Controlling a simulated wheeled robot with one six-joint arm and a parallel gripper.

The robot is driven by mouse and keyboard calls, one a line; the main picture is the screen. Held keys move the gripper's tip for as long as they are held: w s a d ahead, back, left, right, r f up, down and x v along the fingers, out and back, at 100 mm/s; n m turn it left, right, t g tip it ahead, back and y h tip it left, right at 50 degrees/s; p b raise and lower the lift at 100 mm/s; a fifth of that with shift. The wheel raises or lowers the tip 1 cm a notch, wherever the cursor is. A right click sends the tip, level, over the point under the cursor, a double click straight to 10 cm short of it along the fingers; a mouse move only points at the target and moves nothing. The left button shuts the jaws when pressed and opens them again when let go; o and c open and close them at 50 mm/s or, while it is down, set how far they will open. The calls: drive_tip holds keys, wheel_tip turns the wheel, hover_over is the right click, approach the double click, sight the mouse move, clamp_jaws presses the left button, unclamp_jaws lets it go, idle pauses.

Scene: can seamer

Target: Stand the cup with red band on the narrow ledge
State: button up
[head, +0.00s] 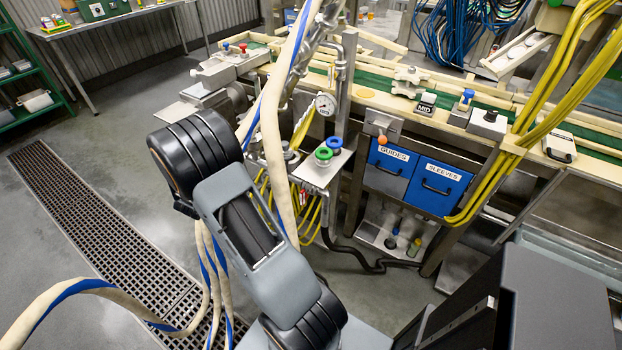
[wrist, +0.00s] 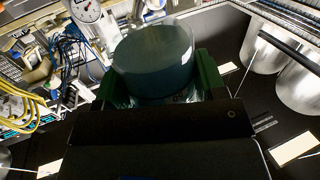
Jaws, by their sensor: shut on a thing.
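In the wrist view, my gripper (wrist: 160,88) has its green fingers on either side of a dark, bluish-green cup (wrist: 152,58) and is shut on it. The cup's wide rounded end faces the camera. I see no red band on the part that shows, so I cannot tell whether this is the cup with red band. In the head view my gripper and the cup are out of sight. I cannot tell for sure which surface is the narrow ledge. A small steel shelf (head: 325,174) with green and blue knobs stands out below a gauge.
The gauge (head: 326,104) also shows close to the cup in the wrist view (wrist: 86,10). Yellow cables (head: 548,95) hang over the conveyor. Blue drawers (head: 438,186) sit below it. Large steel cylinders (wrist: 265,48) stand at the wrist view's right. The floor left of the machine has free room.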

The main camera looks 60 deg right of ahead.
drive_tip(key=s+d+r+m+g+b, duration=0.25)
drive_tip(key=s+d+m+g, duration=0.55)
drive_tip(key=s+g, duration=0.4)
hover_over(312, 176)
drive_tip(key=shift+g+y, duration=0.3)
drive_tip(key=f, duration=0.4)
drive_tip(key=w+a+f+p, duration=0.1)
drive_tip(key=f, duration=0.2)
drive_tip(key=shift+s+d+f, duration=0.2)
drive_tip(key=shift+d+f, duration=0.05)
drive_tip(key=shift+f, duration=0.05)
drive_tip(key=f, duration=0.3)
drive_tip(key=shift+s+d, duration=0.2)
drive_tip(key=shift+d, duration=0.1)
drive_tip(key=shift+f, duration=0.45)
drive_tip(key=shift+f, duration=0.1)
drive_tip(key=shift+f, duration=0.15)
drive_tip(key=o, duration=1)
